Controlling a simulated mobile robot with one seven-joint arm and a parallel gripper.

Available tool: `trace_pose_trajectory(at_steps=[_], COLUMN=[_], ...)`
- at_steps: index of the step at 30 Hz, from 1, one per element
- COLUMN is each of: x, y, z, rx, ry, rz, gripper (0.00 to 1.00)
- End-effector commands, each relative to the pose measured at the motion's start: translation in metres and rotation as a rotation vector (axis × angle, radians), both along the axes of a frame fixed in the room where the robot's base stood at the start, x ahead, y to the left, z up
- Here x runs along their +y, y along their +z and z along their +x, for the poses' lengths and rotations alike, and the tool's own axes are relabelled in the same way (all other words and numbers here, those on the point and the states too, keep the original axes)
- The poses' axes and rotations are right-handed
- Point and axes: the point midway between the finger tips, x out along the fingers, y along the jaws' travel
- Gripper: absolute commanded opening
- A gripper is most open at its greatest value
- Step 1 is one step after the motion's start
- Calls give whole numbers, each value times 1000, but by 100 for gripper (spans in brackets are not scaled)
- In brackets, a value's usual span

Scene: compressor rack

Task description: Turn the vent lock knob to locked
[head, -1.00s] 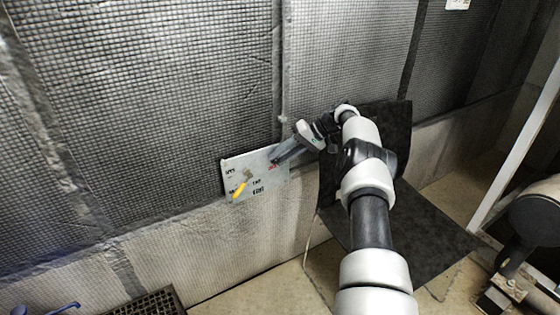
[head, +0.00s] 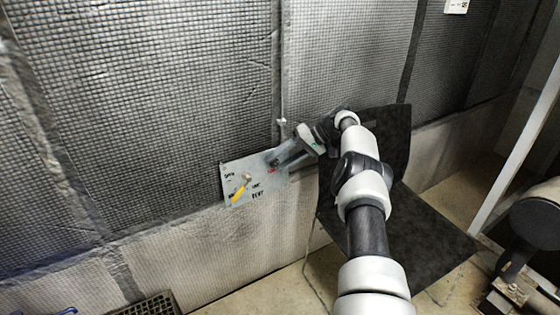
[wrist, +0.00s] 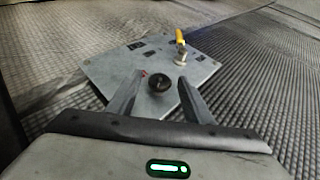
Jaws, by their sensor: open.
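A grey panel (head: 262,186) with printed labels is on the wall. In the wrist view the same panel (wrist: 110,71) carries a round black knob (wrist: 159,84) beside a small red mark. The knob sits between the two fingertips of my gripper (wrist: 161,79), which is open with a visible gap on each side. I cannot tell how far the fingers reach around it or which way the knob points. In the head view my gripper (head: 271,159) is at the panel's upper right and hides the knob.
A yellow-handled valve (head: 238,194) is on the panel's left; its yellow handle also shows in the wrist view (wrist: 180,37). A dark chair-like sheet (head: 412,225) stands behind my arm. A floor grate (head: 155,305) lies at lower left.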

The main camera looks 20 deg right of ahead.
Motion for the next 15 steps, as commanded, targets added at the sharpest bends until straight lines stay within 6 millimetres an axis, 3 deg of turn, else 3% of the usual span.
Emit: trace_pose_trajectory(at_steps=[8,15], x=[0,1], y=[11,52], z=[0,1], rx=[-2,-4], ry=[0,1], rz=[0,1], gripper=[46,46])
